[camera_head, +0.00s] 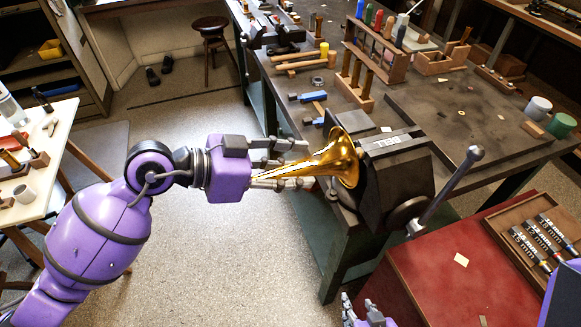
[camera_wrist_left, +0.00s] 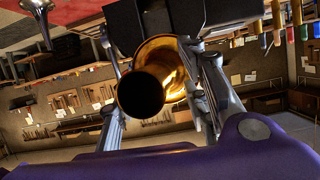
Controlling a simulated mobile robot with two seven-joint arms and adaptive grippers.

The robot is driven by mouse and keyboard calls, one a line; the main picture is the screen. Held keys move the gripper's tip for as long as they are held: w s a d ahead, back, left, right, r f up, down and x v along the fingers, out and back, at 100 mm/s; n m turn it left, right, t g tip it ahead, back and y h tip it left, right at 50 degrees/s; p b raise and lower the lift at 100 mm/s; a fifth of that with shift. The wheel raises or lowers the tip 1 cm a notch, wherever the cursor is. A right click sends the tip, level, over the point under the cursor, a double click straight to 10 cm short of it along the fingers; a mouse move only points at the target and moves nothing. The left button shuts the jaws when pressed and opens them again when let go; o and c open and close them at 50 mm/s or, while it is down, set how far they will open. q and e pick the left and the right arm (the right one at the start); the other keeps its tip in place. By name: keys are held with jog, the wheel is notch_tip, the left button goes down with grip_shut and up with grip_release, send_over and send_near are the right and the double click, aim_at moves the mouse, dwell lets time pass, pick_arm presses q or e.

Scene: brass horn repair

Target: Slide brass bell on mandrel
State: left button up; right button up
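The brass bell (camera_head: 343,160) is held level, its narrow tube between the fingers of my left gripper (camera_head: 297,165). Its flared end faces right, close against the dark vise (camera_head: 395,180) at the bench corner. In the left wrist view the bell's dark, open tube end (camera_wrist_left: 143,95) faces the camera, with one finger of the gripper (camera_wrist_left: 160,80) on each side. The mandrel cannot be made out; the flare hides what lies between bell and vise. My right gripper (camera_head: 362,312) shows only in part at the bottom edge, its fingers apart and empty.
A lever (camera_head: 450,190) sticks up from the vise's right side. A red cabinet (camera_head: 450,283) with a wooden tray of labelled tools (camera_head: 535,240) stands below right. The workbench (camera_head: 435,105) holds racks, hammers and cups. The floor (camera_head: 220,260) left of the bench is clear.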

dwell(0.3)
pick_arm(q)
jog(key=v, duration=1.2)
